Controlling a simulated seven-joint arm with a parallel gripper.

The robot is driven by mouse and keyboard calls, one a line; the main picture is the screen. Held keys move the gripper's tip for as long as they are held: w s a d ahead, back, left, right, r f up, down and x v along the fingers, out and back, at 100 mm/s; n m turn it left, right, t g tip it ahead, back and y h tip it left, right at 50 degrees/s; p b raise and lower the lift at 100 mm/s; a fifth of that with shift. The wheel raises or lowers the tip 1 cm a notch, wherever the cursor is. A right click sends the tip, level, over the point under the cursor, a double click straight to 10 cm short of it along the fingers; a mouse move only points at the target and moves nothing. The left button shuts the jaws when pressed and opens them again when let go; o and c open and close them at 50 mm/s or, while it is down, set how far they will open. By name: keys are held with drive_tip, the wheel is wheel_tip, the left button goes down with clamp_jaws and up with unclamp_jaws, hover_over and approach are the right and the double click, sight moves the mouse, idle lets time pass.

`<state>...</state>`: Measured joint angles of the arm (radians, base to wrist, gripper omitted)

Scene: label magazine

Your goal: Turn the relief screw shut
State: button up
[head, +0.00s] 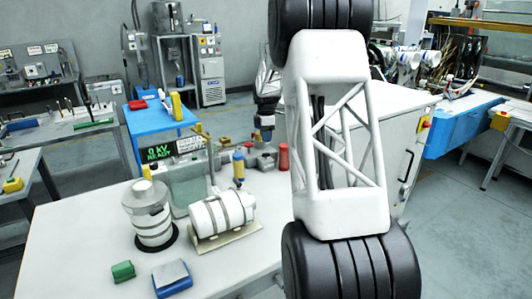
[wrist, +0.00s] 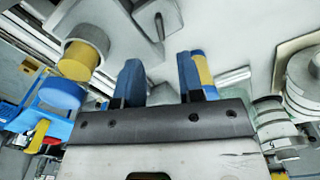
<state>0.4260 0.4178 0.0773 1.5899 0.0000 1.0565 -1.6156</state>
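My gripper (wrist: 160,75) shows in the wrist view with two blue fingers apart and nothing between them. In the head view my gripper (head: 265,133) hangs over the table's far part, partly behind my white arm. I cannot make out the relief screw for certain. Beyond the fingertips in the wrist view, a grey block (wrist: 172,12) carries a thin dark bar (wrist: 159,26), apart from the fingers. A yellow-and-blue cylinder (head: 238,168) stands left of the gripper in the head view. A grey metal fitting (head: 265,158) sits below the gripper.
A red cylinder (head: 283,157) stands close to the fitting. A tank with a green-lit display (head: 175,147), a banded white canister (head: 150,215) and a lying white cylinder (head: 222,212) stand to the left. Green (head: 123,271) and blue (head: 172,278) blocks lie in front. The table's (head: 75,225) left side is clear.

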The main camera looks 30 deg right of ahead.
sight(266, 155)
drive_tip(key=shift+f, duration=0.1)
drive_tip(key=shift+f, duration=3.8)
clamp_jaws()
